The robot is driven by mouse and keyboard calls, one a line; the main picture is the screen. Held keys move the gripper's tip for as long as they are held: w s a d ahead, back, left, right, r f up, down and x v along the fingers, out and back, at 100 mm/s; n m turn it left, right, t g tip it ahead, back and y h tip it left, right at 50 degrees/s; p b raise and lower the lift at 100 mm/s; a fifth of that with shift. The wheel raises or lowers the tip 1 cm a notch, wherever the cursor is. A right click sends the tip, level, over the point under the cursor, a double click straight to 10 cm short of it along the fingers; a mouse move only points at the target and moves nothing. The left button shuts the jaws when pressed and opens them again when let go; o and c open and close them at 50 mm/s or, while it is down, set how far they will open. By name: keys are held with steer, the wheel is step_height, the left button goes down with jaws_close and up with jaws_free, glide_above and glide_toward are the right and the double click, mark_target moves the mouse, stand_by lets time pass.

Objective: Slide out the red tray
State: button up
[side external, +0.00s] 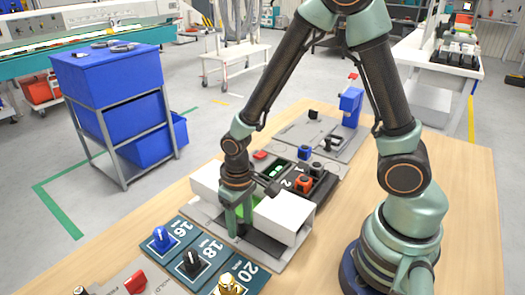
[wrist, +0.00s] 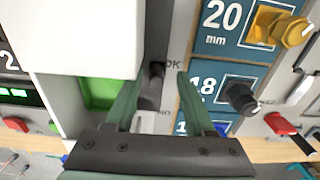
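I cannot make out a red tray in either view. My gripper (side external: 238,228) points down at the front of a white two-block fixture (side external: 285,220) on the wooden table. In the wrist view its two green fingers (wrist: 158,95) are apart, with a dark upright peg or lever (wrist: 152,88) showing between them. I cannot tell whether they touch it. A green pad (wrist: 98,93) lies beside the left finger, next to a white block (wrist: 85,38). The fingers partly hide the fixture's front plate.
Teal panels marked 16, 18 and 20 carry a blue knob (side external: 161,238), a black knob (side external: 193,261) and a yellow knob (side external: 229,285). A red knob (side external: 135,281) stands further left.

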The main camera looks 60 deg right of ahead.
steer(key=shift+s+d+f, duration=0.3)
steer(key=shift+s, duration=0.2)
steer(key=shift+r, duration=0.15)
step_height(320, 180, up, 7)
steer(key=shift+w+a+f, duration=0.1)
steer(key=shift+w, duration=0.05)
steer(key=shift+c, duration=0.3)
